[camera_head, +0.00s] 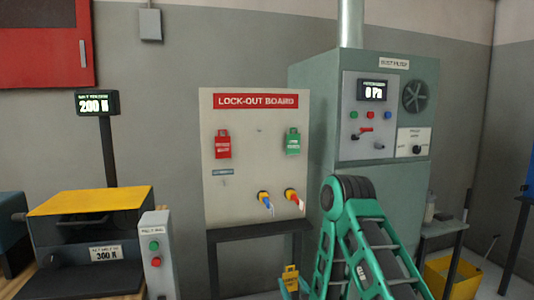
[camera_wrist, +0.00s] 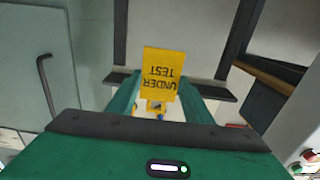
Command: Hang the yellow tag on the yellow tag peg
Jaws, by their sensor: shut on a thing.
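The yellow tag (camera_wrist: 160,68) reads "UNDER TEST" and appears upside down in the wrist view, between the green fingers of my gripper (camera_wrist: 158,90). My gripper is shut on it. In the head view the yellow tag (camera_head: 291,275) shows low, in front of the board's stand, partly beside my green arm. The lock-out board (camera_head: 250,185) stands above and behind it. A red tag (camera_head: 223,145) hangs at its left and a green tag (camera_head: 292,142) at its right. Between them is a small bare peg (camera_head: 259,130); I cannot read which colour it belongs to.
Two yellow-based switches with a blue handle (camera_head: 267,203) and a red handle (camera_head: 294,198) stick out low on the board. The dust filter cabinet (camera_head: 425,165) stands right of it. A push-button post (camera_head: 155,255) and a yellow-topped machine (camera_head: 92,200) stand left.

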